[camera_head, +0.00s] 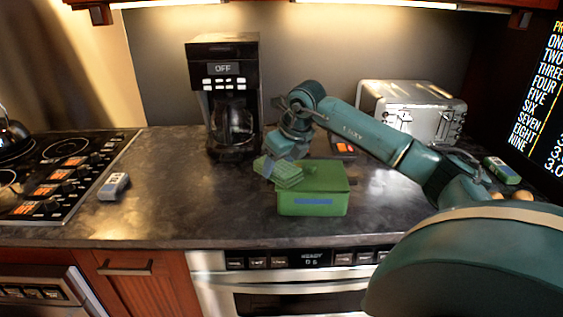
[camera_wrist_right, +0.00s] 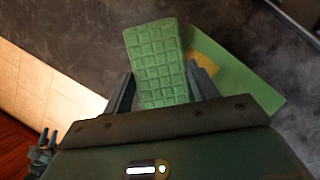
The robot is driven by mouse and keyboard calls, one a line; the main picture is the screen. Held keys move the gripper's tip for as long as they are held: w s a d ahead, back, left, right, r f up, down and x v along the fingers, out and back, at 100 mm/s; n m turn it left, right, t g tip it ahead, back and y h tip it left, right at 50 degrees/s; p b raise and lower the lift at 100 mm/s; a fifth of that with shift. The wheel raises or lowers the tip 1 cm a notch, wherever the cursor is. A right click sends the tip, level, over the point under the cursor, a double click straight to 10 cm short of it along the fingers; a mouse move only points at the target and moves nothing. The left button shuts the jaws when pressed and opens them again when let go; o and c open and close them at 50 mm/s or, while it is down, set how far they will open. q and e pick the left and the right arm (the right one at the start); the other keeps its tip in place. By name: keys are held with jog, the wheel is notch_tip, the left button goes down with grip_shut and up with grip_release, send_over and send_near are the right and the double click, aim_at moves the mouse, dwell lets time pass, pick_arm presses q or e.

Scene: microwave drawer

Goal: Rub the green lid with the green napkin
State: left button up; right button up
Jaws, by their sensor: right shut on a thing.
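The green napkin (camera_head: 284,173) is a folded pad with a quilted grid, held by my right gripper (camera_head: 272,170). In the right wrist view the napkin (camera_wrist_right: 158,65) sits between the two fingers of the right gripper (camera_wrist_right: 163,88). The green lid (camera_head: 322,178) is on a green box (camera_head: 312,203) with a blue label, near the counter's front edge. The napkin is at the lid's left end; I cannot tell whether they touch. In the wrist view part of the lid (camera_wrist_right: 245,80) shows beside and behind the napkin.
A black coffee maker (camera_head: 222,95) stands behind on the left, a silver toaster (camera_head: 412,108) behind on the right. A stove (camera_head: 60,165) is at the far left. A small grey item (camera_head: 113,186) lies near it. The counter (camera_head: 190,200) between is clear.

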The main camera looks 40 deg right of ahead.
aim_at(280, 163)
jog(key=shift+w+d, duration=0.35)
jog(key=shift+d, duration=0.05)
jog(key=shift+s+d+f+b, duration=0.15)
jog(key=shift+s+d+b, duration=0.5)
jog(key=shift+s+d, duration=0.3)
jog(key=shift+s+d+b, duration=0.3)
jog(key=shift+s+d, duration=0.15)
jog(key=shift+w+a+r+p, duration=0.35)
jog(key=shift+w+a+p, duration=0.2)
jog(key=shift+p, duration=0.35)
jog(key=shift+w+a+f+p, duration=0.15)
jog(key=shift+w+a+p, duration=0.5)
jog(key=shift+w+a, duration=0.25)
notch_tip(280, 163, up, 6)
jog(key=p, duration=0.4)
jog(key=shift+p, duration=0.35)
